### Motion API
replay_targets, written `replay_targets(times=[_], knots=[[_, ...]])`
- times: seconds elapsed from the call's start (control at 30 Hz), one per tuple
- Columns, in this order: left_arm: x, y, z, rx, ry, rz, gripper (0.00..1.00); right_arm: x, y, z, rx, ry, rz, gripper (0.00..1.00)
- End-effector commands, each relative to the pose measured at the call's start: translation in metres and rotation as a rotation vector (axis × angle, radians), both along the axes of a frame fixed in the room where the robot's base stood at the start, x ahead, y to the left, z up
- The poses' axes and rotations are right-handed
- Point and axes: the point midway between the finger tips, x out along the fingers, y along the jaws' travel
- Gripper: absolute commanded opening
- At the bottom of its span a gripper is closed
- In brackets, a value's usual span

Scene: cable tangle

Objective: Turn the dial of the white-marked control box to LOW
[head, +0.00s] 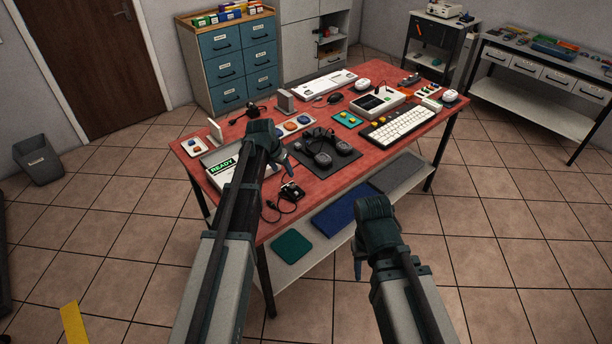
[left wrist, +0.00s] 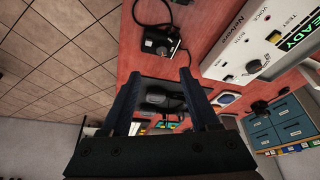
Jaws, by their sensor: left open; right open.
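A small black box with a cable (head: 291,191) lies near the front edge of the red table, and shows at the top of the left wrist view (left wrist: 160,42) with a knob-like part on it. I cannot tell whether it bears a white mark or where a dial points. My left gripper (head: 284,160) is open and empty above the table, between the white READY unit and the headphones. Its two fingers (left wrist: 159,76) stand apart in the left wrist view. My right gripper (head: 359,262) hangs in front of the table's front edge, open and touching nothing.
The white READY unit (head: 222,168) with knobs stands at the table's left, partly behind my left arm. Headphones (head: 322,152) lie on a dark mat. A keyboard (head: 402,126) and other devices fill the right and back. Another small black box with cable (head: 253,111) lies at the back left.

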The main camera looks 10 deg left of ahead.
Motion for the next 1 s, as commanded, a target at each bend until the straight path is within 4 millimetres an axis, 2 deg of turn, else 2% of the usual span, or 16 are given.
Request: replay_targets(times=[0.27, 0.47, 1.0], knots=[[0.004, 0.005, -0.001, -0.001, -0.008, 0.003, 0.62, 0.000, 0.000, -0.002, 0.000, 0.000, 0.000, 0.50], [0.008, 0.003, -0.013, 0.000, -0.007, 0.002, 0.62, 0.000, 0.000, -0.013, 0.000, 0.000, 0.000, 0.50], [0.036, -0.004, -0.085, 0.000, -0.007, 0.002, 0.62, 0.000, 0.000, -0.085, 0.000, 0.000, 0.000, 0.50]])
